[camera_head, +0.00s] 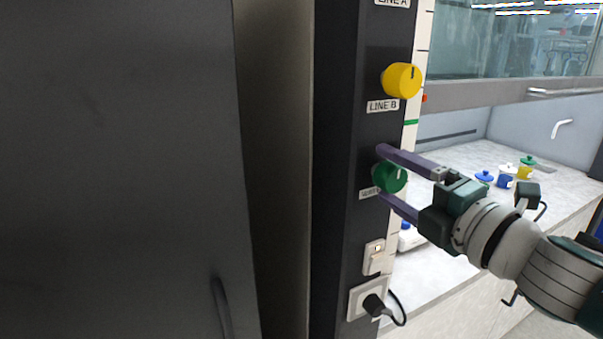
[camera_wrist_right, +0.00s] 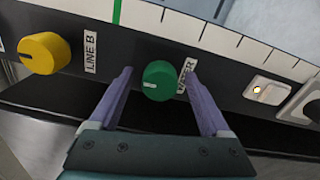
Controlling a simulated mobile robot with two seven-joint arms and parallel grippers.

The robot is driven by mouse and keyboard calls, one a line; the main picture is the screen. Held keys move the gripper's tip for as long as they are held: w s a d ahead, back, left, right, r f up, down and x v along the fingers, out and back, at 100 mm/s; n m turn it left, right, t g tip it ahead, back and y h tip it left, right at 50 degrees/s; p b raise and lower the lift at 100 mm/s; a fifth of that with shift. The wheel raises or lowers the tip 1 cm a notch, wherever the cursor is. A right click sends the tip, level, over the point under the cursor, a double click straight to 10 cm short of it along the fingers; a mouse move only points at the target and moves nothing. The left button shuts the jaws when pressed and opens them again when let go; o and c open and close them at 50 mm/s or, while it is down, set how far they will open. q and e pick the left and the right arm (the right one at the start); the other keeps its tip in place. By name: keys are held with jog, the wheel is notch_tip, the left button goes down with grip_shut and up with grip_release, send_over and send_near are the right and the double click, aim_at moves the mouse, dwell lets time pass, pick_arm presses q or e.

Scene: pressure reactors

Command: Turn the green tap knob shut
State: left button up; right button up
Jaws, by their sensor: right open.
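The green tap knob (camera_head: 389,177) sits on the black upright panel, below the yellow knob, with a white pointer line on its face. My right gripper (camera_head: 380,172) is open, with one purple finger above the knob and one below it in the head view. In the right wrist view the green knob (camera_wrist_right: 159,80) lies between the two fingers of the right gripper (camera_wrist_right: 160,84), with a gap to each finger. A label beside the knob is partly covered by a finger. My left gripper is not in view.
A yellow knob (camera_head: 402,80) labelled LINE B is above the green one. A light switch (camera_head: 374,257) and a socket with a black plug (camera_head: 374,304) are below. A large dark cabinet (camera_head: 120,170) fills the left. A bench with small coloured-lidded jars (camera_head: 506,176) stands behind right.

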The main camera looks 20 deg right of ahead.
jog(key=s+b, duration=0.2)
jog(key=s, duration=0.8)
jog(key=shift+d, duration=0.4)
